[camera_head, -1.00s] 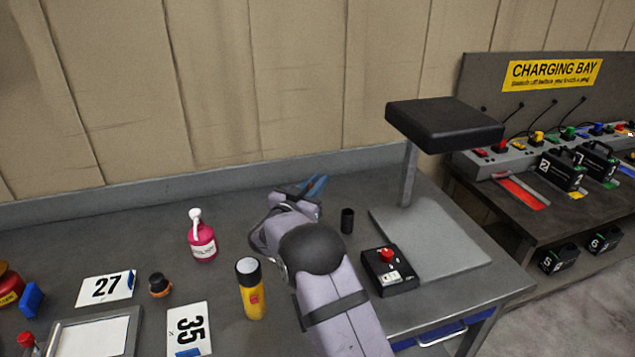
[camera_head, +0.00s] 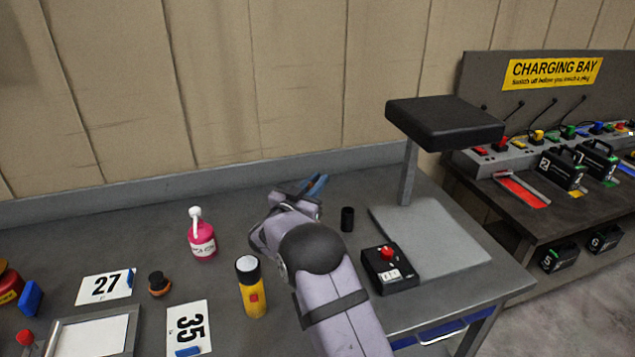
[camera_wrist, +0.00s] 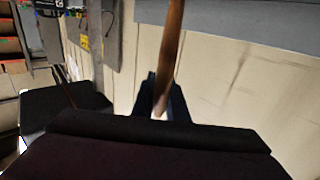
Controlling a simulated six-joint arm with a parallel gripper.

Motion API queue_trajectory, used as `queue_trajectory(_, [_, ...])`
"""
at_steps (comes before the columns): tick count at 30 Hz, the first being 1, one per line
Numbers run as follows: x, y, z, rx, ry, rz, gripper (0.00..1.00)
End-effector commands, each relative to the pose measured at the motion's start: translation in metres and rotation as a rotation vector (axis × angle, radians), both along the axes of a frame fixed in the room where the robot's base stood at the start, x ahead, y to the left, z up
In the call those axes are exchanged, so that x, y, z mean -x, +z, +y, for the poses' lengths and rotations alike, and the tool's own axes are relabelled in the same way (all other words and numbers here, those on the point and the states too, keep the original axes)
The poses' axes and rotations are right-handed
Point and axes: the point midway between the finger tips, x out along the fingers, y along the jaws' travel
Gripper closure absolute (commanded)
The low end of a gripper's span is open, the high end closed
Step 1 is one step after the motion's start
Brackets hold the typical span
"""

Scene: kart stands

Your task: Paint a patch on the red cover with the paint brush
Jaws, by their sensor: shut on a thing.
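My gripper (camera_wrist: 161,112) is shut on a slim wooden handle, which I take to be the paint brush (camera_wrist: 172,45). The handle runs up out of the wrist view, so I cannot see the bristles. In the head view my gripper's blue fingers (camera_head: 316,184) are beyond my arm, near the back of the bench, and the brush cannot be made out there. No red cover can be clearly identified. A flat red panel (camera_head: 524,191) lies on the charging bench at right, but I cannot tell if it is the cover.
A black-topped stand (camera_head: 443,122), a small black cup (camera_head: 347,219) and a black box with a red button (camera_head: 386,254) are right of my arm. A pink bottle (camera_head: 202,240) and a yellow canister (camera_head: 252,290) are to its left. The back wall is close behind.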

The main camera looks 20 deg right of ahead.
Motion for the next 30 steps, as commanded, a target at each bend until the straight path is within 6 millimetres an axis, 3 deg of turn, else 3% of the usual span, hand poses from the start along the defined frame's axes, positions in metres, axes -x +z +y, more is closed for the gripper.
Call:
queue_trajectory(8, [0.0,0.006,0.0,-0.001,0.0,0.005,1.0])
queue_trajectory(30, [0.0,0.061,0.0,-0.001,0.0,0.002,1.0])
